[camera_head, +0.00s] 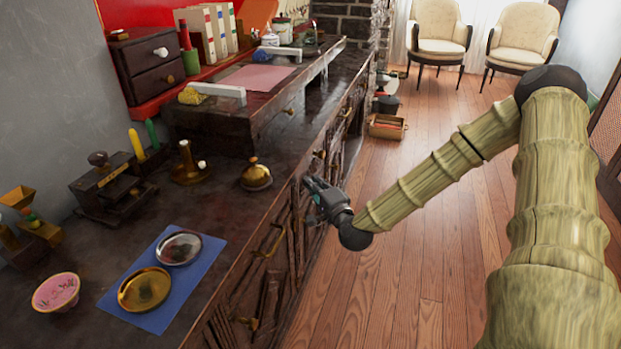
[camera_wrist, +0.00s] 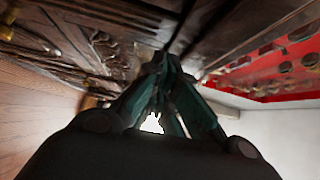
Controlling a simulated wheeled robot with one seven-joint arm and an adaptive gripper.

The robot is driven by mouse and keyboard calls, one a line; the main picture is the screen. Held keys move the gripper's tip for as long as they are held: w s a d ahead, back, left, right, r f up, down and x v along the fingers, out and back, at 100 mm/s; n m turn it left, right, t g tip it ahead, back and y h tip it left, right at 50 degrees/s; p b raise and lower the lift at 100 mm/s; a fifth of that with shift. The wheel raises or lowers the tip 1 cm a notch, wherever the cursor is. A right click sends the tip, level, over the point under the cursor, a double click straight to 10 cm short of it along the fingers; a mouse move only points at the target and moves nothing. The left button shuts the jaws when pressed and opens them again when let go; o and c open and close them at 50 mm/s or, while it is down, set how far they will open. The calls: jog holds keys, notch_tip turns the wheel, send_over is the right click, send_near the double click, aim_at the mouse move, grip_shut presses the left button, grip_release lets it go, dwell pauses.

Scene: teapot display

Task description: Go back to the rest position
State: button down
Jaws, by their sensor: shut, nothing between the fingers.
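My gripper (camera_head: 318,196) is at the end of my arm, beside the front face of the dark wooden cabinet (camera_head: 292,262), close to its upper edge. In the head view I cannot tell whether it touches the cabinet. In the wrist view my gripper (camera_wrist: 160,72) is shut and empty, with its fingertips together. Dark carved wood (camera_wrist: 75,45) fills the upper left of that view, blurred.
On the cabinet top are a blue mat (camera_head: 208,250) with a gold plate (camera_head: 144,289) and a silver plate (camera_head: 179,248), a pink bowl (camera_head: 56,292) and a brass bell (camera_head: 256,175). A basket (camera_head: 387,127) stands on the floor. The floor (camera_head: 380,295) below my arm is clear.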

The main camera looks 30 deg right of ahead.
jog(key=s+a+f+n+g+y, duration=0.2)
jog(key=s+a+f+n+g, duration=0.3)
jog(key=s+a+f, duration=0.45)
jog(key=s+a+f+n+g+y, duration=0.1)
jog(key=s+a+f+n+g, duration=0.4)
jog(key=f, duration=0.8)
jog(key=s+a+f+n+g+h, duration=0.1)
jog(key=s+a+f+n+g, duration=0.15)
jog(key=s, duration=0.65)
jog(key=s+a+f+n+g, duration=0.1)
jog(key=s+f+n+g, duration=0.25)
jog(key=s, duration=0.65)
jog(key=s+a+f+n+g+h, duration=0.15)
jog(key=s+f, duration=0.25)
jog(key=s, duration=0.5)
notch_tip(320, 180, up, 25)
jog(key=p, duration=2.5)
jog(key=shift+n+y, duration=0.35)
jog(key=shift+n, duration=0.1)
jog(key=shift+s+d+r+g, duration=0.1)
jog(key=shift+g, duration=0.15)
